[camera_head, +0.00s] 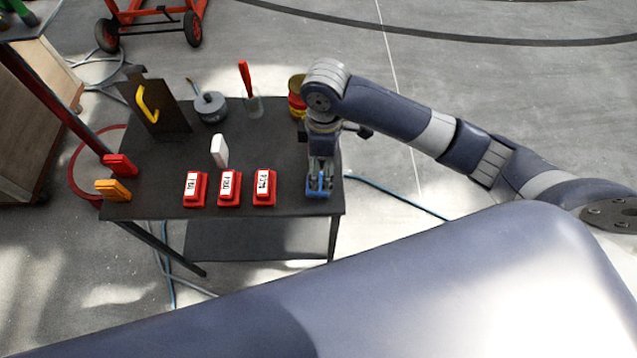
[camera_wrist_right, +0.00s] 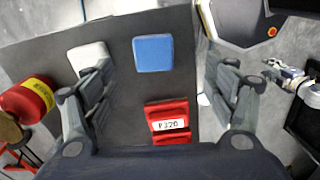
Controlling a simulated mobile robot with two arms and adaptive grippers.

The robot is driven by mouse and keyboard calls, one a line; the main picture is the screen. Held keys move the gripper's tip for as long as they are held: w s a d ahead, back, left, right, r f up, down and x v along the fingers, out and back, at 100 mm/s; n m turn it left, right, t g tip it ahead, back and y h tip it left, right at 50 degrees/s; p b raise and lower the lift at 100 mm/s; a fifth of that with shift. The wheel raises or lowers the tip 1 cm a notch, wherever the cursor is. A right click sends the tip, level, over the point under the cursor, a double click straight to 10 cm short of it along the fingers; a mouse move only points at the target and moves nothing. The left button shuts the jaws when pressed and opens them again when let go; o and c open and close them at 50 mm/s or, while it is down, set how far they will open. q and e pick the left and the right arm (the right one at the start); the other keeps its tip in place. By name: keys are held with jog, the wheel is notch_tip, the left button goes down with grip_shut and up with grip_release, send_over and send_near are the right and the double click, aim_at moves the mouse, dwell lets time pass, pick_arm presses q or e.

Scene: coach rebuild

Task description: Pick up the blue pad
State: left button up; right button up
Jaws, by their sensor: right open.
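The blue pad (camera_wrist_right: 153,53) lies flat on the dark table top in the right wrist view, between the two fingers of my right gripper (camera_wrist_right: 165,72) and apart from both. In the head view, my right gripper (camera_head: 320,172) points down over the table's right front corner. Blue shows just below its fingers, which I take to be the blue pad (camera_head: 318,193), partly hidden by the gripper. The right gripper is open and empty. My left gripper is not in view.
On the table (camera_head: 160,210), several red labelled blocks (camera_head: 229,188) stand in a row, with a white block (camera_head: 219,150) behind. A P320 red block (camera_wrist_right: 167,122) is close to the blue pad. A tin (camera_head: 210,107) and a can (camera_head: 297,96) stand at the back.

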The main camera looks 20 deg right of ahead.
notch_tip(320, 180, down, 5)
jog(key=shift+w+d+f+p, duration=0.1)
jog(key=shift+w+p, duration=0.05)
jog(key=shift+p, duration=0.2)
jog(key=f, duration=0.1)
jog(key=f+p, duration=0.1)
jog(key=f, duration=0.1)
jog(key=w+f, duration=0.1)
jog(key=shift+a+f, duration=0.3)
jog(key=shift+a, duration=0.05)
jog(key=shift+f, duration=0.45)
jog(key=c, duration=1)
